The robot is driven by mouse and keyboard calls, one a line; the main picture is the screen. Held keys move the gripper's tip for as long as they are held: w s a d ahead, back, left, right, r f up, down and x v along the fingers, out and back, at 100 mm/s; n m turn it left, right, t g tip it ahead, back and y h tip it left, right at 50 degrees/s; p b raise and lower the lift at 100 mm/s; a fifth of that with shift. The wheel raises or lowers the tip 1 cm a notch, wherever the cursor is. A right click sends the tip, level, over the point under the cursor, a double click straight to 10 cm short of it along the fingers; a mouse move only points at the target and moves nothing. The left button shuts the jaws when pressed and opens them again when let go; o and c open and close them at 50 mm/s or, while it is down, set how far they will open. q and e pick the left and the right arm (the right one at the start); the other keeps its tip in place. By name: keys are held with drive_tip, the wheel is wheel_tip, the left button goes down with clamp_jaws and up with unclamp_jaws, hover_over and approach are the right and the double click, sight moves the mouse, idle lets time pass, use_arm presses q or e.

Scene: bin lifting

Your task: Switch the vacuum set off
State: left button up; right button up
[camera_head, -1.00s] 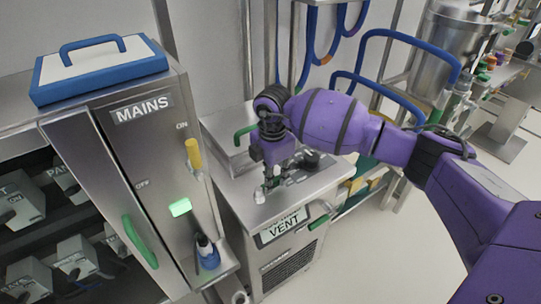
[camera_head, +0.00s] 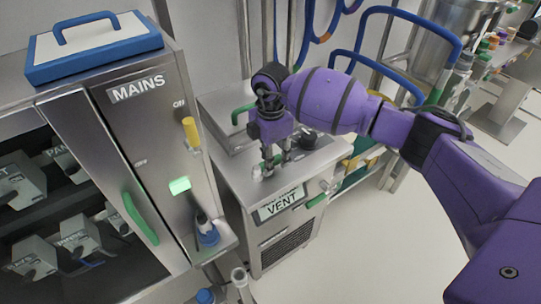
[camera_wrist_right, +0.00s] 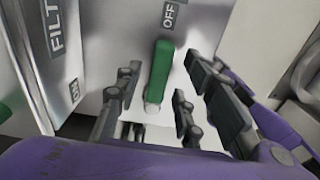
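The vacuum set appears to be the low steel cabinet (camera_head: 262,236) with a VENT label on its front. My right gripper (camera_head: 278,163) is over its top, fingers pointing down. In the right wrist view, a green lever (camera_wrist_right: 160,70) with a pale end stands between the fingers of my open right gripper (camera_wrist_right: 158,84). An OFF label (camera_wrist_right: 168,14) is beyond the lever's far end, and an ON label (camera_wrist_right: 74,91) is to the left. I cannot tell whether the fingers touch the lever. My left gripper is not in view.
A taller MAINS cabinet (camera_head: 122,130) stands at the left, with a yellow lever (camera_head: 191,132), a green lit indicator (camera_head: 179,185) and a green handle (camera_head: 140,219). Blue tube rails (camera_head: 405,12) stand behind my right arm. The right floor is clear.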

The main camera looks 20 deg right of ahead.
wheel_tip(320, 180, up, 12)
idle(0.6)
